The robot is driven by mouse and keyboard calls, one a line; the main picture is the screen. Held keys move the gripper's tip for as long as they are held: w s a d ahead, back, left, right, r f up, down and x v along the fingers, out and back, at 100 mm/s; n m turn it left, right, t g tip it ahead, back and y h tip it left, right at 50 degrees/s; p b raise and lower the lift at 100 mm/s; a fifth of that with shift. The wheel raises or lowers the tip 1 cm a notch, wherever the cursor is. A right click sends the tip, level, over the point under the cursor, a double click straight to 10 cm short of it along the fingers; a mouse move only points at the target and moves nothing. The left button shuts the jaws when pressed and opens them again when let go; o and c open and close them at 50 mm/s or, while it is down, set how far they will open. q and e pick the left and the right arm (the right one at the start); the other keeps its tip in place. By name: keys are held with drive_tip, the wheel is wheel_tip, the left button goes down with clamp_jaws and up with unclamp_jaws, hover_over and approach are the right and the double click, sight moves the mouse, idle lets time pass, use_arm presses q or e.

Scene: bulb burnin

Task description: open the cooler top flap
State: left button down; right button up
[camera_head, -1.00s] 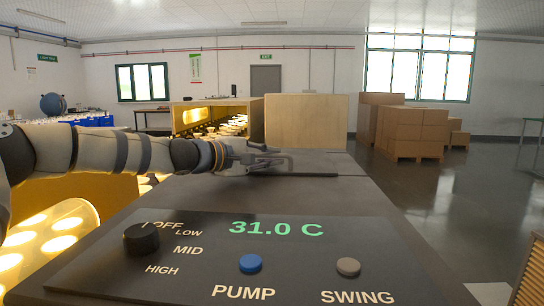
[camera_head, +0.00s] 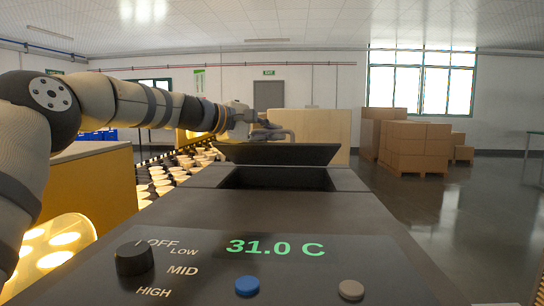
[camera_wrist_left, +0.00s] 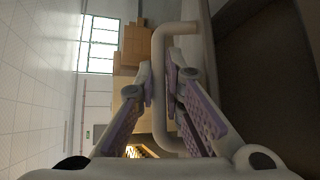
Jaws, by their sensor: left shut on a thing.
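The cooler (camera_head: 290,212) is a long dark box in front of me. Its top flap (camera_head: 278,154) is tilted up at the far side, and a dark rectangular opening (camera_head: 275,178) shows below it. My left gripper (camera_head: 262,128) is above the flap's upper edge, shut on the flap's handle. In the left wrist view the handle (camera_wrist_left: 158,90) is a pale bent bar running between the purple-padded fingers (camera_wrist_left: 165,95). The flap's dark face lies to the right in that view. My right gripper is not in view.
The near panel has a black knob (camera_head: 134,258), a blue button (camera_head: 247,286), a grey button (camera_head: 351,290) and a 31.0 C readout. Rows of pale bulbs (camera_head: 175,170) stand left of the cooler. Cardboard boxes (camera_head: 412,145) stand at the back right. The floor to the right is clear.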

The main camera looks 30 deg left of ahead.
use_arm(q)
drive_tip(key=shift+w+a+r+b, duration=0.25)
drive_tip(key=shift+w+r, duration=0.25)
drive_tip(key=shift+r, duration=0.35)
drive_tip(key=shift+w+a+r+b, duration=0.1)
drive_tip(key=shift+w+r+b, duration=0.3)
drive_tip(key=shift+r, duration=0.4)
drive_tip(key=shift+w+a+r, duration=0.15)
drive_tip(key=shift+w+r, duration=0.1)
drive_tip(key=shift+r, duration=0.2)
drive_tip(key=shift+w+a+r, duration=0.1)
drive_tip(key=shift+w+r, duration=0.1)
drive_tip(key=shift+r, duration=0.2)
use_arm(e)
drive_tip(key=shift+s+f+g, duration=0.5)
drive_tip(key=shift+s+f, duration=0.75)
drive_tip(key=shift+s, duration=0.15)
use_arm(q)
drive_tip(key=c, duration=2)
unclamp_jaws()
drive_tip(key=shift+o, duration=0.2)
drive_tip(key=shift+w+f, duration=0.1)
drive_tip(key=shift+f, duration=0.1)
drive_tip(key=shift+a, duration=0.1)
